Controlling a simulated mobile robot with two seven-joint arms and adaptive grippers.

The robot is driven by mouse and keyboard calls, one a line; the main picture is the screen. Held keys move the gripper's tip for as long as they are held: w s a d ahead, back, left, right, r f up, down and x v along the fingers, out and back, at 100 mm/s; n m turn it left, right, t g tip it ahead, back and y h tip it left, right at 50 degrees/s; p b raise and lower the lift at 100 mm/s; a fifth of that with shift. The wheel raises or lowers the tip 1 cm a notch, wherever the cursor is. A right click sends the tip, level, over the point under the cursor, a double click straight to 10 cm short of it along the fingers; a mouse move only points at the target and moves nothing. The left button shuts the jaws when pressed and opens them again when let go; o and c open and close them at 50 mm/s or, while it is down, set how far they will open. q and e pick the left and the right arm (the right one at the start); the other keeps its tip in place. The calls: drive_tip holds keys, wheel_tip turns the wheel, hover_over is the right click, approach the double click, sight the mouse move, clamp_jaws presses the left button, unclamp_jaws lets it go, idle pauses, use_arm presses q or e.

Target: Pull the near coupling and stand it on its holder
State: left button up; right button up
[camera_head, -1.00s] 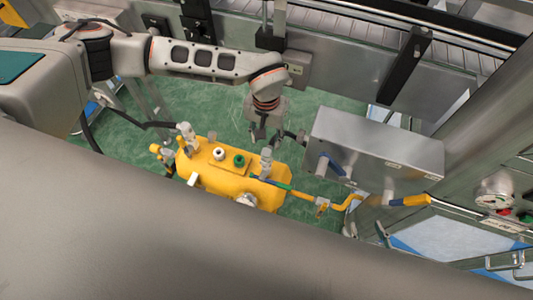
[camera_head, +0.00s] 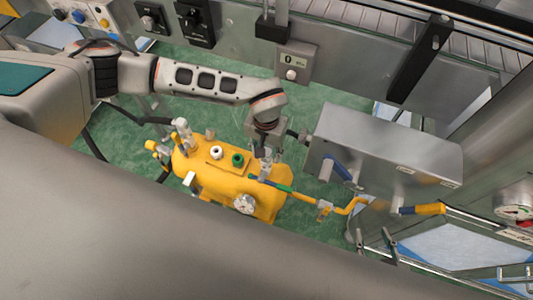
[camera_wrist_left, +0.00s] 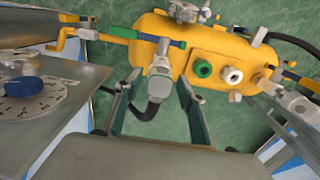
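A yellow tank (camera_head: 225,185) stands on the green floor. A grey coupling (camera_head: 266,168) stands upright at its right end; it also shows in the left wrist view (camera_wrist_left: 160,84). My left gripper (camera_head: 266,150) is at the coupling's top, its fingers apart on either side of it in the wrist view (camera_wrist_left: 152,110); contact is not clear. Another grey coupling (camera_head: 182,130) with a black hose is at the tank's left end. A white ring fitting (camera_head: 216,152) and a green one (camera_head: 237,159) sit on top; I cannot tell which part is the holder. My right gripper (camera_head: 374,241) shows two separated fingertips, empty.
A grey metal box (camera_head: 385,150) stands right of the left gripper. A gauge (camera_head: 244,204) is on the tank's front. A panel and conveyor are behind. My own arm hides the foreground.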

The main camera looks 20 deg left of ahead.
drive_tip(key=shift+w+r, duration=0.2)
drive_tip(key=shift+s+f, duration=0.1)
drive_tip(key=shift+f, duration=0.1)
use_arm(q)
drive_tip(key=shift+p, duration=0.4)
use_arm(e)
drive_tip(key=shift+w+r, duration=0.2)
drive_tip(key=shift+r, duration=0.45)
idle(0.3)
use_arm(q)
clamp_jaws()
drive_tip(key=shift+r, duration=0.2)
drive_tip(key=shift+r+p, duration=1.9)
drive_tip(key=shift+r, duration=0.95)
use_arm(e)
wheel_tip(320, 180, up, 6)
drive_tip(key=w+t, duration=0.1)
drive_tip(key=w, duration=0.1)
drive_tip(key=shift+w+r, duration=0.15)
drive_tip(key=shift+w, duration=0.2)
